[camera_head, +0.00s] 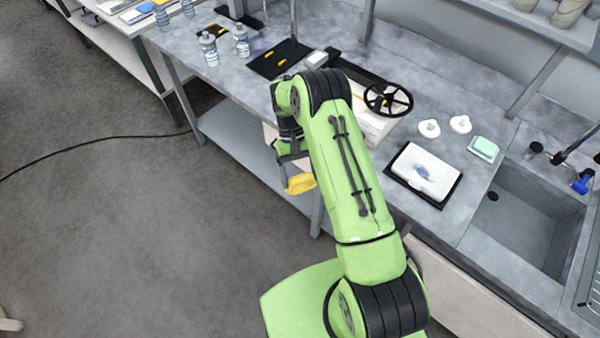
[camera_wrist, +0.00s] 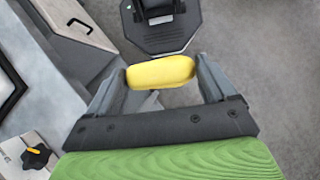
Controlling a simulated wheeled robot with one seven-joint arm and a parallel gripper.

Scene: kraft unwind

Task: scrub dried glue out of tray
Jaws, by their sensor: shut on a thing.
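My gripper (camera_head: 293,176) is shut on a yellow sponge (camera_head: 301,184), held in the air in front of the counter's edge. In the wrist view the sponge (camera_wrist: 160,72) sits crosswise between the two fingers of my gripper (camera_wrist: 158,80). A white tray (camera_head: 410,164) with a blue-grey glue patch (camera_head: 422,172) in its middle lies on a black mat (camera_head: 395,177), left of the sink. The sponge is well apart from the tray, to its left.
A sink (camera_head: 530,215) with a tap lies right of the tray. A pale green block (camera_head: 485,146) and two white pieces (camera_head: 429,128) are behind it. A black handwheel (camera_head: 388,99) stands left of these. Bottles (camera_head: 241,40) stand farther left. The floor at left is open.

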